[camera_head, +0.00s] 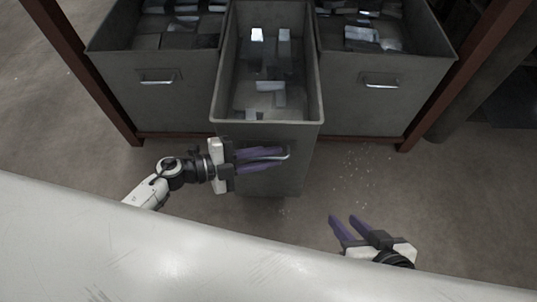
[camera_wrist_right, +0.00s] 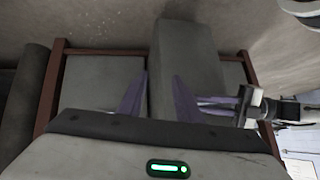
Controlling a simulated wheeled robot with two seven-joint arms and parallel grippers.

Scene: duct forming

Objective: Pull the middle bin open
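The middle bin (camera_head: 267,133) is a grey metal bin with scrap pieces inside. It stands out well forward of the bins on both sides. It also shows in the right wrist view (camera_wrist_right: 184,50). My left gripper (camera_head: 270,158) is at the bin's front, its purple fingers close together around the handle (camera_head: 287,154). The fingers hide most of the handle; only its right end shows. My right gripper (camera_head: 346,224) is open and empty, in front and to the right of the bin, apart from it. Its spread fingers show in the right wrist view (camera_wrist_right: 155,90).
A left bin (camera_head: 155,100) and a right bin (camera_head: 365,105), each with a handle, sit back in a red-brown rack (camera_head: 470,65). A pale surface (camera_head: 150,250) fills the near edge.

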